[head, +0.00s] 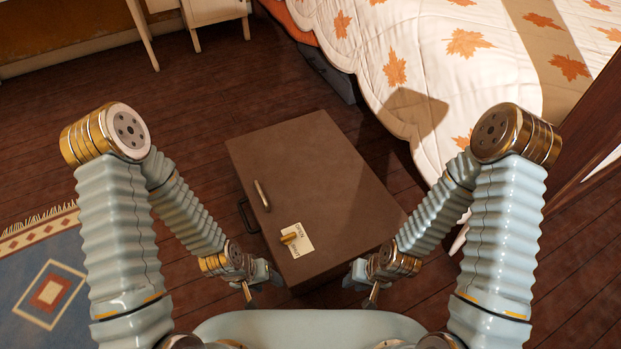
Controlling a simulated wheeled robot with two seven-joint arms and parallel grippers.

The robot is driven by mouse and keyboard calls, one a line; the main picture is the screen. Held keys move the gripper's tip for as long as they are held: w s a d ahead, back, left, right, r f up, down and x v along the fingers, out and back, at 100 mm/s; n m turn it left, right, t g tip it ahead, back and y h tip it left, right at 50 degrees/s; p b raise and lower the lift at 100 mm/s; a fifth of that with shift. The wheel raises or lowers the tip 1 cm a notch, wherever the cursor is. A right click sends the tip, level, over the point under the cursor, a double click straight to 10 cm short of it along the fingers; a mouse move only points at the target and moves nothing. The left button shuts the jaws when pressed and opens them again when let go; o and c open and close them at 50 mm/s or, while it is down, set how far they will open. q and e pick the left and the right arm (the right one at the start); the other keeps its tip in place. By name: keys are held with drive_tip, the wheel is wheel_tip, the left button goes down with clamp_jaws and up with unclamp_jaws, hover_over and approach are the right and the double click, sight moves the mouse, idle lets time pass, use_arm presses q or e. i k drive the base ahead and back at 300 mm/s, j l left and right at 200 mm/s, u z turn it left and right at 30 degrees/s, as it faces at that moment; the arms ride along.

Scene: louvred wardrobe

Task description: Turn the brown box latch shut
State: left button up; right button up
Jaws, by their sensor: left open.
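The brown box (330,190) lies on the floor in the middle of the head view, its flat top facing up. A small brass latch knob (289,238) sits on a white label (301,241) near the box's front left corner. The label has printing too small to read. My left gripper (260,286) is open and empty by the box's front left corner, apart from the latch. My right gripper (363,287) is by the box's front edge, its fingers apart with nothing between them.
A metal bar handle (262,195) is on the box top, and a black handle (247,215) is on its left side. A bed with a leaf-patterned quilt (440,60) stands behind right. A blue rug (45,285) lies at left. Wooden floor (200,120) behind left is clear.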

sight(287, 239)
drive_tip(key=j+z, duration=0.85)
drive_tip(key=k+l, duration=0.05)
